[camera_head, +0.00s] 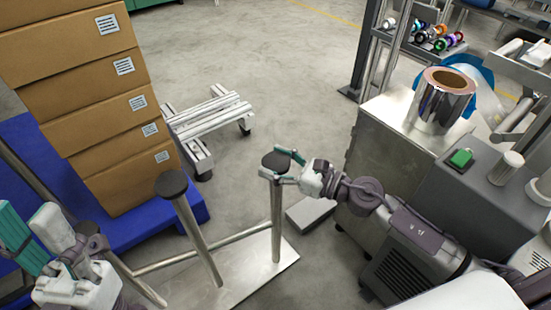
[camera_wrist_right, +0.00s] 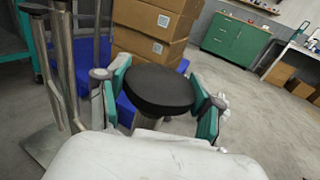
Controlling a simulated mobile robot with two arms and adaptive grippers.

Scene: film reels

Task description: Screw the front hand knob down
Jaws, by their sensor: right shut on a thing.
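A round black hand knob (camera_head: 275,161) sits on top of an upright metal post (camera_head: 277,210). My right gripper (camera_head: 283,164) is shut on this knob, with one teal finger on each side of its rim. In the right wrist view the black knob (camera_wrist_right: 157,89) lies between the two teal fingers, its top face clear and its underside partly hidden. A second dark knob (camera_head: 171,183) tops the other post, to the left, with no gripper on it. My left gripper (camera_head: 45,245) is at the lower left, open and empty, away from both knobs.
Both posts rise from a metal base plate (camera_head: 235,275). Stacked cardboard boxes (camera_head: 105,120) stand on a blue pallet (camera_head: 130,230) to the left. A grey machine with a green button (camera_head: 461,158) and a silver film roll (camera_head: 440,105) are at right. A low white trolley (camera_head: 210,115) stands behind.

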